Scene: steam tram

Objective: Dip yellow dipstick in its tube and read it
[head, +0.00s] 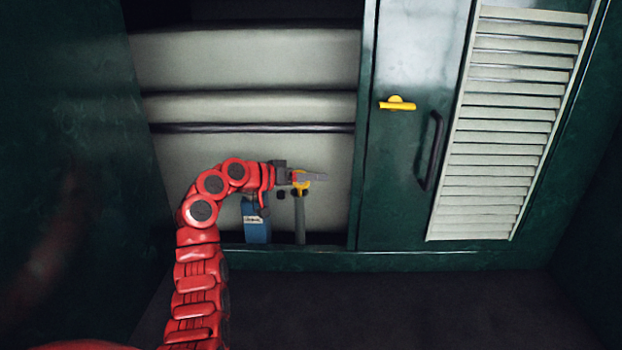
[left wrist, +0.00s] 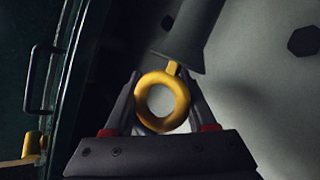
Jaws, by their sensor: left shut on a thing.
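The yellow dipstick (head: 303,187) shows as a ring-shaped handle at the top of the grey tube (head: 299,222). My left gripper (head: 312,177) is shut on this ring. In the left wrist view the yellow ring (left wrist: 142,101) sits between the two dark fingers, and its short stem meets the mouth of the dark tube (left wrist: 190,38). The rest of the stick is hidden, apparently inside the tube. No reading marks show. My right gripper is in neither view.
A blue box (head: 256,226) with a pale label stands just left of the tube in the recess. To the right is a green door with a yellow latch (head: 397,104), a black handle (head: 430,150) and a louvred panel (head: 512,125). The dark floor in front looks clear.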

